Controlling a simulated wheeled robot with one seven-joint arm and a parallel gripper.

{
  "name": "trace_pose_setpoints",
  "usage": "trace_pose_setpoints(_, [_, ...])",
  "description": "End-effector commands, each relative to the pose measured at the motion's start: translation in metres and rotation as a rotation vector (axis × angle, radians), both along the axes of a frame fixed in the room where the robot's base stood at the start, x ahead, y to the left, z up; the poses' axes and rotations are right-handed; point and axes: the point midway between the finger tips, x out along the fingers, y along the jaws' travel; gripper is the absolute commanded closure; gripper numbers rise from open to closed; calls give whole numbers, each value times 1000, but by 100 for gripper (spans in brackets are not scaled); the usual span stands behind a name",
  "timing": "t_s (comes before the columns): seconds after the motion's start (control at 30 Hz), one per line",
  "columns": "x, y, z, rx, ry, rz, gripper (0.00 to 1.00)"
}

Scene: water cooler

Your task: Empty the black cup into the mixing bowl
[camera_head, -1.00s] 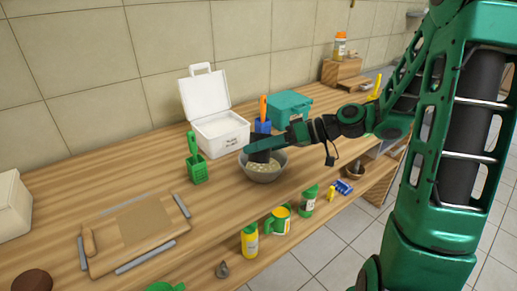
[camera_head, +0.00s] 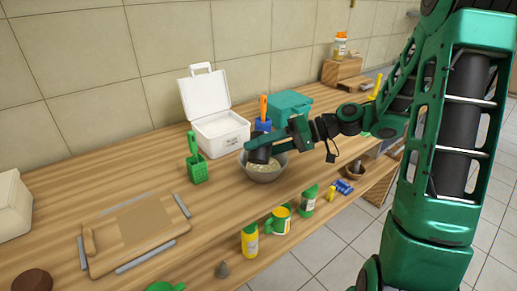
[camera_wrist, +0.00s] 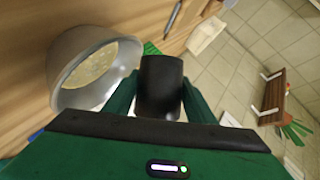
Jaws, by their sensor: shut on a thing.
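My gripper (camera_head: 260,147) is shut on the black cup (camera_head: 259,155) at the mixing bowl. In the wrist view the cup (camera_wrist: 161,86) sits between my two green fingers (camera_wrist: 160,98); I see its dark side, not its inside, so I cannot tell whether anything is in it. The grey mixing bowl (camera_head: 265,177) stands upright on the wooden counter, with a pale, grainy layer inside. In the head view the cup and fingers overlap the bowl's back left rim; the cup looks tilted. In the wrist view the bowl (camera_wrist: 66,71) is just left of the cup.
An open white box (camera_head: 220,133), a blue holder (camera_head: 263,124) and a teal box (camera_head: 290,106) stand behind the bowl. A yellow bottle (camera_head: 250,241) and a mug (camera_head: 278,221) are in front, lower down.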

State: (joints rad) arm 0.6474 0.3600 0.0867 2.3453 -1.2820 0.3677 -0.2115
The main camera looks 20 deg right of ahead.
Motion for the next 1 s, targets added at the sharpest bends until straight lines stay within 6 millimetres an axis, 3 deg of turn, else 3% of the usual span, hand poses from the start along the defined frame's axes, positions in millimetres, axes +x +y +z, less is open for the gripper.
trace_pose_setpoints(0.67, [1, -1, -3, 90, 145, 0, 74])
trace_pose_setpoints(1.0, [1, 0, -2, 84, 138, 0, 74])
